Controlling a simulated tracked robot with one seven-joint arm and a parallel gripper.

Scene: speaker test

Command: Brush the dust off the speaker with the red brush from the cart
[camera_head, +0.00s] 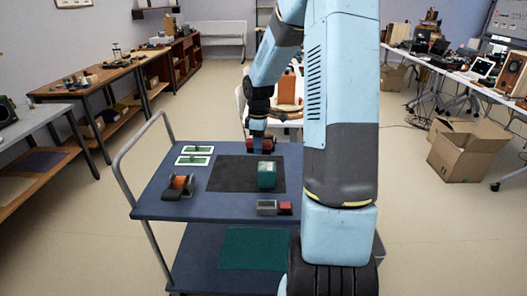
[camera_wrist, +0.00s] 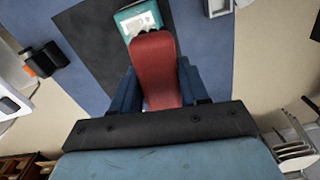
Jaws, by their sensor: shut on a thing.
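My gripper (camera_head: 258,135) is at the far edge of the cart (camera_head: 215,208), seen partly in the head view. In the wrist view my gripper (camera_wrist: 158,88) has its two blue fingers closed on the sides of a red brush (camera_wrist: 154,62). In the head view the red brush (camera_head: 263,144) shows small below the fingers. A wooden box with a round cone, apparently a speaker (camera_head: 514,74), stands on the right-hand table. Dust is too small to tell.
The cart top holds a black mat (camera_head: 228,173), teal block (camera_head: 267,176), grey tray (camera_head: 266,207), red block (camera_head: 285,208), black-and-orange object (camera_head: 180,187) and two green-and-white cards (camera_head: 200,150). Cardboard boxes (camera_head: 466,152) stand on the floor at right. Floor left of the cart is clear.

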